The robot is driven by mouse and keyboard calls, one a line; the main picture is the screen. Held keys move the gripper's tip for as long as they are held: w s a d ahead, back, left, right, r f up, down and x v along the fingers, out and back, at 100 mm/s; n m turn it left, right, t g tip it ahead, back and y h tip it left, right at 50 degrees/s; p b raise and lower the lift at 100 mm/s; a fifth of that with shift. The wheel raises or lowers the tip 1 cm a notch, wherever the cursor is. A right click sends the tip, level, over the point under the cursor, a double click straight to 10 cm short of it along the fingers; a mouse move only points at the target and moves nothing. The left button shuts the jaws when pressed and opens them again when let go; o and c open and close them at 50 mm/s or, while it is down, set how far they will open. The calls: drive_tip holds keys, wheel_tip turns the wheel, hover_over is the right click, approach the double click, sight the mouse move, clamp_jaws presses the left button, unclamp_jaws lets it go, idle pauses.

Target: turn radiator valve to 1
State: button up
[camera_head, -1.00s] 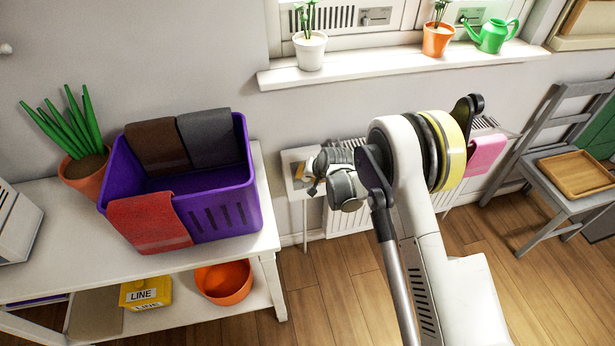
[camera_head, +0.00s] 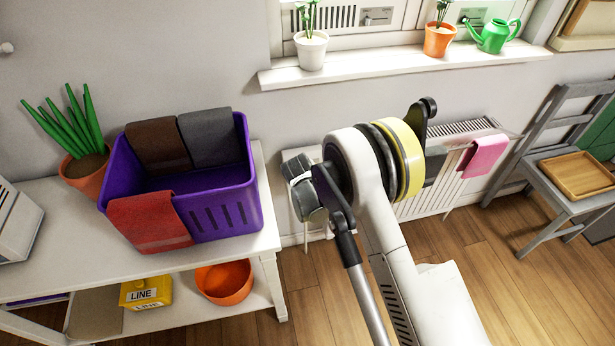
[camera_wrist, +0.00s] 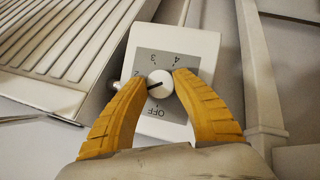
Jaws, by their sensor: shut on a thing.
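The radiator valve is a white box (camera_wrist: 203,45) with a grey dial plate in the wrist view. Its round white knob (camera_wrist: 160,90) has a dark line lying nearly left-right, slightly tilted. The marks 2, 3, 4 and OFF show; the 1 is hidden, and I cannot tell which end of the line points. My gripper (camera_wrist: 161,78) has its yellow fingers on either side of the knob, shut on it. In the head view my wrist and arm hide the valve and fingers.
The ribbed white radiator (camera_head: 430,200) stands against the wall, with a pink cloth (camera_head: 483,156) on it. A white table (camera_head: 262,215) with a purple basket (camera_head: 225,208) stands at left. A grey chair (camera_head: 548,160) stands at right. Open wooden floor lies between.

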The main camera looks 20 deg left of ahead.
drive_tip(key=shift+n, duration=0.4)
drive_tip(key=shift+t, duration=0.3)
drive_tip(key=o, duration=1.2)
drive_tip(key=shift+f, duration=0.1)
drive_tip(key=shift+s, duration=0.1)
drive_tip(key=a+v, duration=0.1)
drive_tip(key=v, duration=1.1)
drive_tip(key=shift+d, duration=0.3)
drive_tip(key=shift+h, duration=0.3)
